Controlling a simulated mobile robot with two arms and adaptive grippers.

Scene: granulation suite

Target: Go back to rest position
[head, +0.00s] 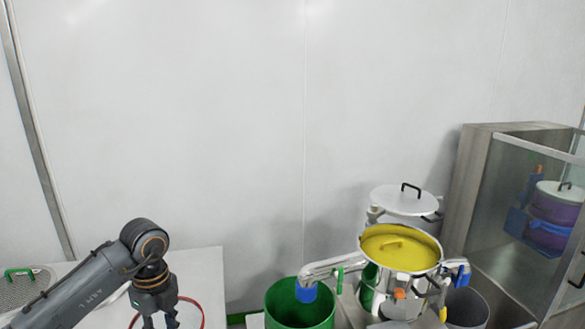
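My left arm comes in from the lower left. Its gripper (161,319) points down over the white table, beside a red ring-shaped rim (202,310). The fingertips are cut off by the bottom edge of the view, so I cannot tell whether the gripper is open or shut, or whether it holds anything. My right arm and gripper are not in view.
A perforated tray with a green handle (20,272) lies at far left. A green bin (300,312), a steel machine with a yellow interior or lid (395,250), a lidded white container (403,200) and a glass-fronted cabinet (500,190) stand at right. White table (205,268) shows bare behind the gripper.

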